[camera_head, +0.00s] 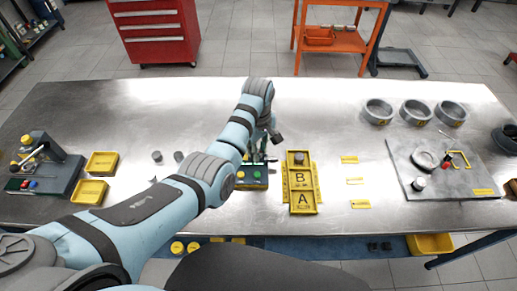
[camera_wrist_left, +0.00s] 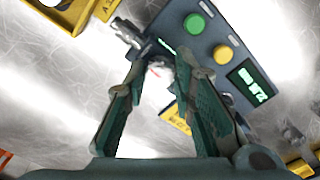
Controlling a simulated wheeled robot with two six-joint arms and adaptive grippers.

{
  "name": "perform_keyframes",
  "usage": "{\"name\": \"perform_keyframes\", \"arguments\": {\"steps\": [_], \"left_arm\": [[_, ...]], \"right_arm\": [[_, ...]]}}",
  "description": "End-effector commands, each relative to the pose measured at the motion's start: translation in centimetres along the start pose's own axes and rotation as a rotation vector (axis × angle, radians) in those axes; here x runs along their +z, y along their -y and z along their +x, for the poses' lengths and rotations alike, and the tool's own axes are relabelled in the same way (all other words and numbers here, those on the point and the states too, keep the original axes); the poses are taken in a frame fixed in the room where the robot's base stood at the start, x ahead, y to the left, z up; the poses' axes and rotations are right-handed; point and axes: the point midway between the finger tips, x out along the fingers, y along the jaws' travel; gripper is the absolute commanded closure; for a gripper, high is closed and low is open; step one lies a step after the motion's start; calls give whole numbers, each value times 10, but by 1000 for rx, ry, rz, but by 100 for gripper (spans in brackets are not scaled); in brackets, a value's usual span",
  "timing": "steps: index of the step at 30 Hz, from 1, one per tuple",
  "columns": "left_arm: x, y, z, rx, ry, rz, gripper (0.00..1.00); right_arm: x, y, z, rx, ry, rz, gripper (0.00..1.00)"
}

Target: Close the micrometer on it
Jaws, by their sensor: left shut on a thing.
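The micrometer unit (camera_head: 252,176) is a dark box with a green button, a yellow button and a lit green display, just right of my left forearm. The box (camera_wrist_left: 217,52) also shows in the left wrist view. A metal spindle or barrel (camera_wrist_left: 129,33) sticks out beside the box there. My left gripper (camera_head: 264,157) reaches down at the unit's far side. In the wrist view its fingers (camera_wrist_left: 164,78) are shut on a small pale metal part (camera_wrist_left: 158,74) beside the box. The fingers partly hide this part, so I cannot tell whether it touches the spindle. My right gripper is not in view.
Yellow trays marked A and B (camera_head: 303,204) stand right of the unit. Yellow bins (camera_head: 101,163) and a dark stand (camera_head: 47,167) are at the left. Grey rings (camera_head: 416,113) and a grey plate (camera_head: 447,176) are at the right. Bare metal table (camera_head: 330,115) lies between.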

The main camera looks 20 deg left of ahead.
Motion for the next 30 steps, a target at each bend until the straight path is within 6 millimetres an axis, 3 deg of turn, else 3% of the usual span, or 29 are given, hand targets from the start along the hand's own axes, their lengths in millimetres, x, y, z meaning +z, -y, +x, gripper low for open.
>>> {"name": "perform_keyframes", "arguments": {"steps": [20,21,24,30], "left_arm": [[-1,1,0,-1,-3,-78,100],[-1,1,1,-2,-3,-78,75],[-1,1,0,-1,-2,-77,59],[-1,0,0,-1,-1,-76,56]], "right_arm": [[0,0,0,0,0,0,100],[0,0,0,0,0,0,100],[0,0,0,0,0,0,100],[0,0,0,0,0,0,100]]}}
